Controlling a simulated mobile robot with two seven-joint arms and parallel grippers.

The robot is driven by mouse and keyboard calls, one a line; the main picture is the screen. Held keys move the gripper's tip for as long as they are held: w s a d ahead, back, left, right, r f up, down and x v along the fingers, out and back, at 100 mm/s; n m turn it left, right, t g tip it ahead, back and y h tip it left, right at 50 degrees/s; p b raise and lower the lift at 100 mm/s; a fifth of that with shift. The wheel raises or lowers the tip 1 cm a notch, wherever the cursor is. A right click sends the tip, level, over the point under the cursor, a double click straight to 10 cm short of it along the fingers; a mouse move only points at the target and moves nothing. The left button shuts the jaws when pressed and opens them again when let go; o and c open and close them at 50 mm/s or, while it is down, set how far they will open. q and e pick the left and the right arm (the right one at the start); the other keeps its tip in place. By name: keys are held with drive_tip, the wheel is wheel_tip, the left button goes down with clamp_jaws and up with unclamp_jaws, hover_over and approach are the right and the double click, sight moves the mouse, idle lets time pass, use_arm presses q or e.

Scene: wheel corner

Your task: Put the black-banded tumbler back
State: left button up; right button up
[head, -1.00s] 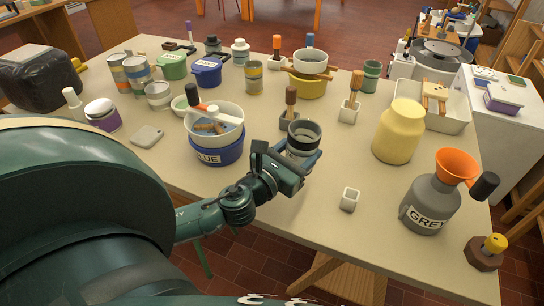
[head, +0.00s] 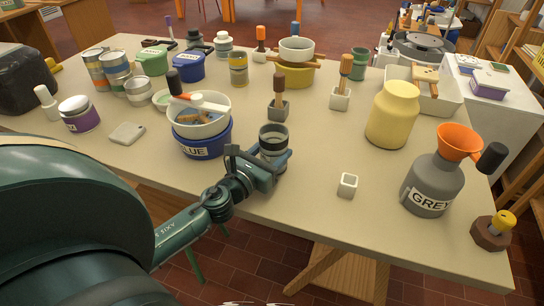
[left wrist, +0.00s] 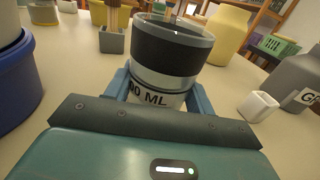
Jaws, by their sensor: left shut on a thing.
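The black-banded tumbler (head: 273,141) is a clear cup with a dark band near its top. In the left wrist view the tumbler (left wrist: 172,47) fills the upper middle, with part of a label reading "ML" below the band. My left gripper (head: 268,165) is shut around its lower part, with blue fingers on both sides in the left wrist view. The tumbler looks roughly upright. Its base is hidden by the gripper, so I cannot tell whether it touches the table. My right gripper is not in view.
The blue-labelled tub (head: 205,146) with a white bowl (head: 181,128) stands just left of the tumbler. A grey holder (head: 278,112) is behind it. A small white cup (head: 348,186), yellow jar (head: 393,115) and grey jug (head: 432,187) stand right. The table (head: 312,165) is bare between tumbler and cup.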

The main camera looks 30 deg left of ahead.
use_arm(q)
drive_tip(key=shift+f, duration=0.2)
drive_tip(key=o, duration=1.2)
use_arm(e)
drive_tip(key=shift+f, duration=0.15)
use_arm(q)
drive_tip(key=shift+r, duration=0.15)
drive_tip(key=s+b, duration=0.2)
drive_tip(key=s, duration=0.8)
drive_tip(key=shift+s+a+b, duration=0.15)
drive_tip(key=shift+s+b, duration=0.15)
drive_tip(key=shift+b, duration=0.05)
drive_tip(key=shift+s, duration=0.7)
drive_tip(key=shift+r, duration=0.1)
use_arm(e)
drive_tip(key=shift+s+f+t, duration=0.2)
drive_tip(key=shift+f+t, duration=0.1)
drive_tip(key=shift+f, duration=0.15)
